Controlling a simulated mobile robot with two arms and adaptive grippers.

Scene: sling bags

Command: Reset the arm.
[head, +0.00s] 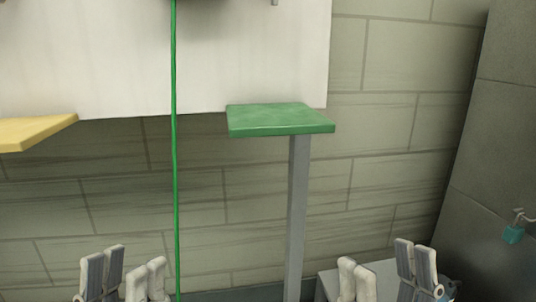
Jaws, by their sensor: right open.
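My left gripper (125,279) shows only its pale grey fingers at the bottom edge, left of a long green strap-like line (174,150). Its finger groups stand close together, and I cannot tell how far it is open or whether it holds anything. My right gripper (385,277) is at the bottom right with its fingers apart. It is open, and nothing shows between its fingers. Both wrists and most of both arms are out of view.
A green platform (280,119) on a grey post (296,215) stands between the grippers, farther back. A yellow board (35,130) is at left. A white panel (250,50) hangs before the tiled wall. A grey box (330,285) is near my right gripper. A teal item (513,234) hangs at right.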

